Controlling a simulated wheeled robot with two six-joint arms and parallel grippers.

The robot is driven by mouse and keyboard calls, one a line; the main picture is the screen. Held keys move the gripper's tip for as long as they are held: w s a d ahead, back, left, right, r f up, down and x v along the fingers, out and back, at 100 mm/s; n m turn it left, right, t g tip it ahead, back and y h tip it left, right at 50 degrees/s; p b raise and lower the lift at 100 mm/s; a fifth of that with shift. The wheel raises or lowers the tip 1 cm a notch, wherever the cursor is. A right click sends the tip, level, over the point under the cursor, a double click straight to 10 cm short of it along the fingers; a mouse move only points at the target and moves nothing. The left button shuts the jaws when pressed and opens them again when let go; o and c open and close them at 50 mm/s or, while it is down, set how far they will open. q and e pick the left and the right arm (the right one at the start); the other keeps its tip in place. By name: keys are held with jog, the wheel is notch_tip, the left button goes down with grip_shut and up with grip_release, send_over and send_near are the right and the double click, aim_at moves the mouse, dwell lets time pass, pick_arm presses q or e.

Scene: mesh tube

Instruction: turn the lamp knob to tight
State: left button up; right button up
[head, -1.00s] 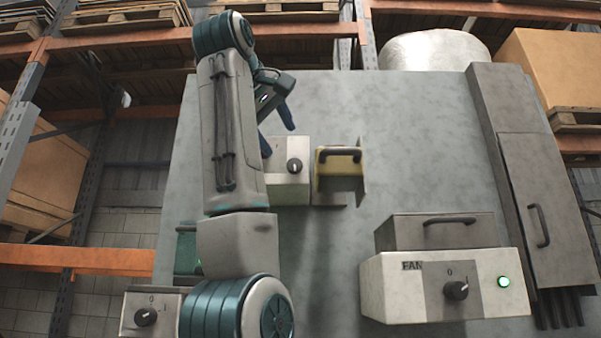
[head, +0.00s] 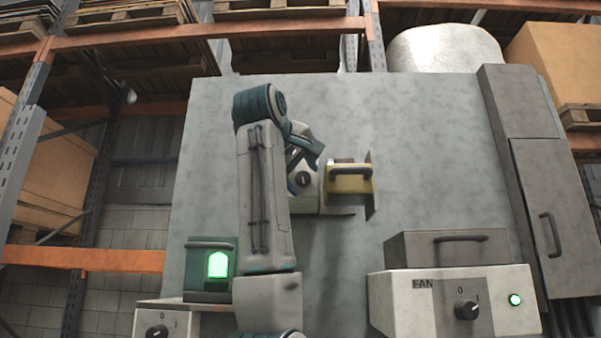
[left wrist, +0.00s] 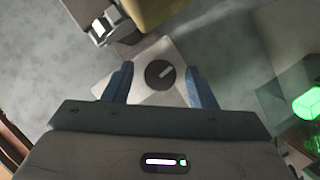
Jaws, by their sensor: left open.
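A dark round knob (head: 303,178) sits on a small white box (head: 306,201) on the grey panel, left of a yellow box (head: 349,184). No label on it is readable. In the left wrist view the knob (left wrist: 160,74) lies between my two blue fingers, its pale mark pointing up and right. My left gripper (head: 301,168) is open in front of that box and partly covers it. Its fingers also show in the left wrist view (left wrist: 160,69), one on each side of the knob with gaps. My right gripper is not in view.
A green box with a lit green lamp (head: 218,265) stands at lower left, above another knob box (head: 156,331). The FAN box (head: 410,305), with its own knob and green light, is at lower right. A tall grey cabinet (head: 520,110) borders the panel on the right.

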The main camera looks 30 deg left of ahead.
pick_arm(q)
jog(key=c, duration=1)
jog(key=shift+m, duration=0.3)
jog(key=shift+g+y, duration=0.3)
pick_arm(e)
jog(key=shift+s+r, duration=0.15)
pick_arm(q)
jog(key=o, duration=1)
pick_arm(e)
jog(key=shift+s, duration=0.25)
